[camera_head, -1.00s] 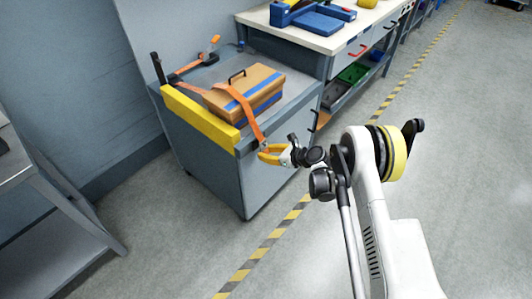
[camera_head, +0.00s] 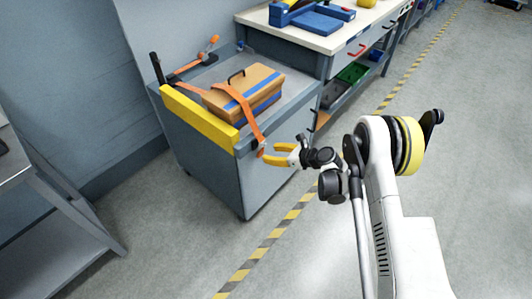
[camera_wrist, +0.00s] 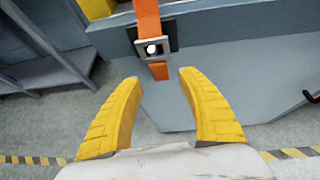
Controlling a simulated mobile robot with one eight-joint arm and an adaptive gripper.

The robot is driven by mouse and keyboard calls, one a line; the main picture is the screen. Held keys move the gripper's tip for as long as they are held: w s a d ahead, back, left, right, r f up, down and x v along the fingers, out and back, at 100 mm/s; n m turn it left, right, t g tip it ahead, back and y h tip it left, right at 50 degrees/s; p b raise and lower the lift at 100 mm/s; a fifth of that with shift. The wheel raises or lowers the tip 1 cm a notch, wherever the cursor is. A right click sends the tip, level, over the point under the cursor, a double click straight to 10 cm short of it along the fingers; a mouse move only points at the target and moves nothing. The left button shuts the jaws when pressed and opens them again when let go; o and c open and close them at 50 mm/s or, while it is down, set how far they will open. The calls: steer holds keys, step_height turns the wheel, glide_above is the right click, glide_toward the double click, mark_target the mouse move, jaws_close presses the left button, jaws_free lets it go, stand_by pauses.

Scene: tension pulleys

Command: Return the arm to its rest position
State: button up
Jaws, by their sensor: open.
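My gripper (camera_head: 268,154) has yellow fingers and is at the front side of the grey cart (camera_head: 215,165). The orange strap (camera_head: 247,108) runs over the tan and blue toolbox (camera_head: 246,92) and hangs down over the cart's edge. Its metal buckle (camera_wrist: 152,48) shows in the wrist view just beyond the fingertips, apart from them. My white arm reaches in from the lower right, bent at the elbow.
A yellow bar (camera_head: 199,116) lines the cart's left edge. A ratchet with an orange handle (camera_head: 209,46) sits at its back corner. A workbench (camera_head: 305,30) with blue cases stands behind. A grey table (camera_head: 50,195) is at left. The floor at right is open.

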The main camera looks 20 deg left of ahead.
steer(key=v, duration=0.8)
steer(key=s+d+r+n+t+h, duration=0.1)
steer(key=d+r+n+h, duration=0.15)
steer(key=d+r, duration=0.4)
steer(key=s+d+r+n+h, duration=0.1)
steer(key=d+r+n, duration=0.25)
steer(key=r, duration=0.55)
steer(key=s+d+r+n+t+h, duration=0.1)
steer(key=s+d+r+n+h, duration=0.2)
steer(key=r, duration=0.5)
steer(key=s+d+r+n+h, duration=0.2)
steer(key=s+d+n, duration=0.4)
steer(key=s+d, duration=0.3)
steer(key=s+d+r+n+t+h, duration=0.1)
steer(key=s+d+r+n+h, duration=0.2)
steer(key=s+d+n, duration=0.3)
steer(key=s+d+r, duration=0.1)
steer(key=s+d, duration=0.2)
steer(key=s, duration=0.4)
steer(key=shift+s+d+r+n, duration=0.3)
steer(key=shift+d+r+n, duration=0.05)
steer(key=shift+d+n, duration=0.05)
